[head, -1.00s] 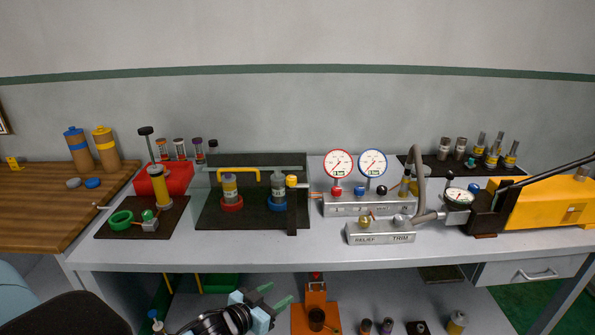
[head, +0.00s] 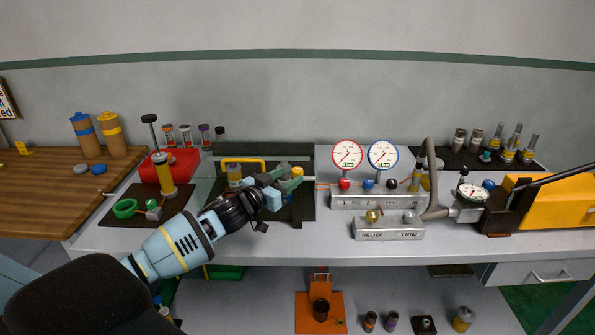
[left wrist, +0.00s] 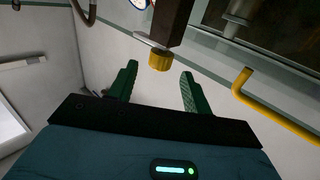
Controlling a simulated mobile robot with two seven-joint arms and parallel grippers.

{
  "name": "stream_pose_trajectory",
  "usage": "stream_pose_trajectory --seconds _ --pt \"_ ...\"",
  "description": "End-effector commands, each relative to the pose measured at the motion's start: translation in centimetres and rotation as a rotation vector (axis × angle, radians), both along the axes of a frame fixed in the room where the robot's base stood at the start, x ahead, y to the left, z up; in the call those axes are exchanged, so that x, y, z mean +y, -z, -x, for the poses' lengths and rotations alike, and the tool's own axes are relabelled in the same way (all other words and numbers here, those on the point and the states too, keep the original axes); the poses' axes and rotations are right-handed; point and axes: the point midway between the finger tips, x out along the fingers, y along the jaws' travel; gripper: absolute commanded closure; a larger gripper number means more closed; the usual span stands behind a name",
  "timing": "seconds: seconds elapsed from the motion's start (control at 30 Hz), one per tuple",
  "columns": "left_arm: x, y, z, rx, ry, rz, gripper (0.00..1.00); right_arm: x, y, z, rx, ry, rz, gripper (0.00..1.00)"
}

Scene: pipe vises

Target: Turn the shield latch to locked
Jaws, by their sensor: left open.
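The latch shows as a yellow knob (head: 297,171) on a dark post at the right end of the shield station. In the left wrist view the yellow knob (left wrist: 159,61) sits on the dark brown post (left wrist: 172,20), with a flat metal piece beside it. My left gripper (head: 288,177) is just left of the knob in the head view. In the left wrist view my left gripper (left wrist: 158,76) is open, and the knob appears between and beyond its green fingertips. I cannot tell whether they touch. The yellow shield handle (left wrist: 275,105) is to the right. My right gripper is out of view.
My left arm hides part of the station's dark base (head: 225,207) and its vials. The silver relief-trim block (head: 390,232) and two gauges (head: 347,154) stand right of the post.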

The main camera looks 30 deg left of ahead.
Motion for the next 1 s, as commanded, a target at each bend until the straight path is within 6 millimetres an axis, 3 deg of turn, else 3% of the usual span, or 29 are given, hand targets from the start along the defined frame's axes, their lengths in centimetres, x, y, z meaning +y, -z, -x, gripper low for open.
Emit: stream_pose_trajectory --seconds 0.2,0.4,0.83,1.0 --pt "-0.4 -0.2 -2.8 -0.003 0.000 0.001 0.51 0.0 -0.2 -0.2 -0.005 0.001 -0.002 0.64" --pt "-0.6 -0.2 -4.4 -0.004 0.000 0.001 0.51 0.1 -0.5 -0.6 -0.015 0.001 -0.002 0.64" --pt "-0.7 0.0 -5.0 0.000 0.001 0.001 0.51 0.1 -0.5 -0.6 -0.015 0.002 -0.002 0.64" --pt "-0.7 0.0 -5.0 0.000 0.001 0.001 0.72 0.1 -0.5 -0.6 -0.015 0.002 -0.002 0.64"
